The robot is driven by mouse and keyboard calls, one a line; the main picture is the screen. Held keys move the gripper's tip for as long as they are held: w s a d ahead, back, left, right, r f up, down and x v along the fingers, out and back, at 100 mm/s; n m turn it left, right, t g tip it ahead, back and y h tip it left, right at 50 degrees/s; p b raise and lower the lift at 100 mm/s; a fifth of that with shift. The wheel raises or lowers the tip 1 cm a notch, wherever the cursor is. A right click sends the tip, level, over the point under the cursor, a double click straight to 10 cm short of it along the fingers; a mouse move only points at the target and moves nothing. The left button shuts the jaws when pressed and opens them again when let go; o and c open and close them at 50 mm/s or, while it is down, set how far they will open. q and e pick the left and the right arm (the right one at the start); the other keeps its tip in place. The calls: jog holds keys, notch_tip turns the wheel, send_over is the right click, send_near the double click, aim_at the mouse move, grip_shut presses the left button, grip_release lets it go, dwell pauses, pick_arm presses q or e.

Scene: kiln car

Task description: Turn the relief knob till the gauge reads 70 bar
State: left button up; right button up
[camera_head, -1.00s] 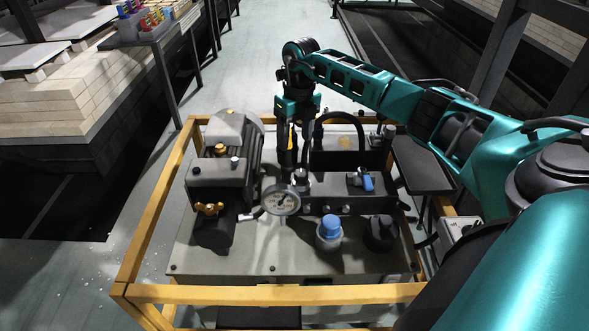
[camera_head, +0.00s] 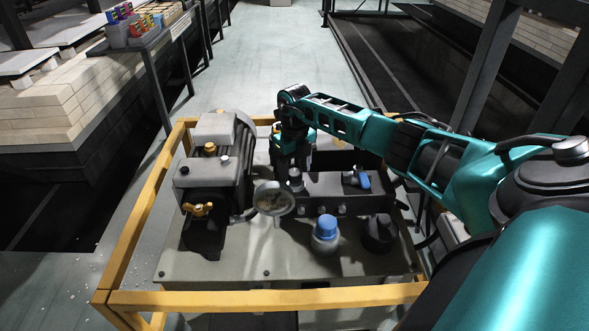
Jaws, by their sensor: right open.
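The round gauge (camera_head: 274,199) stands at the front of the hydraulic unit. Its dial is blurred, so I cannot read the needle. A small dark knob with a pale top (camera_head: 296,179), which looks like the relief knob, sits just behind and right of the gauge on the black valve block (camera_head: 335,187). My right gripper (camera_head: 292,167) points down, open, at this knob. Its fingers are dark and partly merge with the block, so I cannot tell whether they touch the knob or straddle it. My left gripper is out of view.
A yellow frame (camera_head: 262,299) rings the unit. A motor-pump group (camera_head: 212,178) stands left of the gauge. A blue-handled valve (camera_head: 361,178), a blue-capped fitting (camera_head: 326,234) and a black cap (camera_head: 379,233) stand to the right.

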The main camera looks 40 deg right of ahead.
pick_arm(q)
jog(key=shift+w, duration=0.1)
pick_arm(e)
jog(key=c, duration=1)
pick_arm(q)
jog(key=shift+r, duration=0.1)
pick_arm(e)
jog(key=shift+c, duration=0.2)
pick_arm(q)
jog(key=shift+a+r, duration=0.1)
